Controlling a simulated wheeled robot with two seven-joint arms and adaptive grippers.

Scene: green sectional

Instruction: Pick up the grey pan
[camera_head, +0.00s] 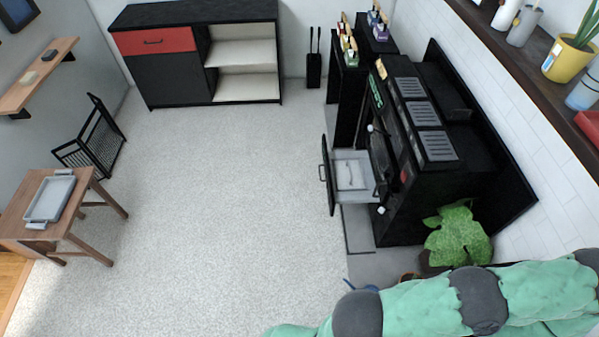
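A grey rectangular pan (50,197) with a raised rim and end handles lies on a small wooden table (86,181) at the left. Its floor looks empty. Neither of my grippers shows in this view, so I cannot see their state or where they are relative to the pan.
Pale carpet (210,200) lies open between the table and a black stove unit (440,130), whose pulled-out drawer (354,190) juts left. A black rack (95,140) stands behind the table. A green sectional (430,306) fills the lower right; a cabinet (155,80) stands at the back.

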